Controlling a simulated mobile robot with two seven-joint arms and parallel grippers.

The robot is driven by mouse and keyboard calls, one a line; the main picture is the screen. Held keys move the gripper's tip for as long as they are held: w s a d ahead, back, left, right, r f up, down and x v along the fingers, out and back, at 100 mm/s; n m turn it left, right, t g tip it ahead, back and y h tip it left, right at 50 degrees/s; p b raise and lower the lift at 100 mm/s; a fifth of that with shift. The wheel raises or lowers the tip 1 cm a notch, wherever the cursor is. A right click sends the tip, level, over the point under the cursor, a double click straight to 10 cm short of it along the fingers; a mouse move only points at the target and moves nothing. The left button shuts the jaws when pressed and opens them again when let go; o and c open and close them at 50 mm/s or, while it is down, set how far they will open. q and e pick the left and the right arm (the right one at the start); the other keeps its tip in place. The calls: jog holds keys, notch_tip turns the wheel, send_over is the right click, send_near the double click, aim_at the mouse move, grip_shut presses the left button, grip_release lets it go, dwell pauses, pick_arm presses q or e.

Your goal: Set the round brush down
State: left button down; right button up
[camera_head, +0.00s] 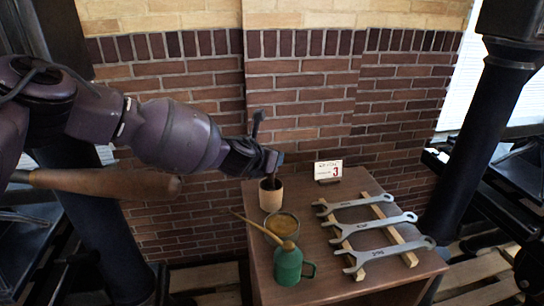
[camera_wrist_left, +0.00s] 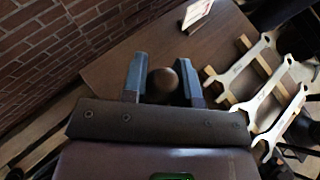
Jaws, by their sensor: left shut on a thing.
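My left gripper (camera_head: 268,161) is shut on the brown handle of the round brush above the left back part of the wooden table (camera_head: 313,285). In the left wrist view the rounded brown handle end of the round brush (camera_wrist_left: 163,82) sits between the two fingers (camera_wrist_left: 162,80). In the head view the handle runs down toward a tan cylinder (camera_head: 271,198) with a dark top, standing at table level. I cannot tell whether this cylinder is the brush's lower part or a separate cup. My right gripper is not in view.
Several wrenches (camera_head: 372,228) lie on wooden strips to the right. A number card (camera_head: 328,170) stands at the back, before a brick wall (camera_head: 310,100).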

pick_arm(q)
jog(key=c, duration=0.9)
grip_release()
jog(key=shift+r, duration=0.1)
jog(key=shift+b+v, duration=0.6)
jog(key=shift+v, duration=3.15)
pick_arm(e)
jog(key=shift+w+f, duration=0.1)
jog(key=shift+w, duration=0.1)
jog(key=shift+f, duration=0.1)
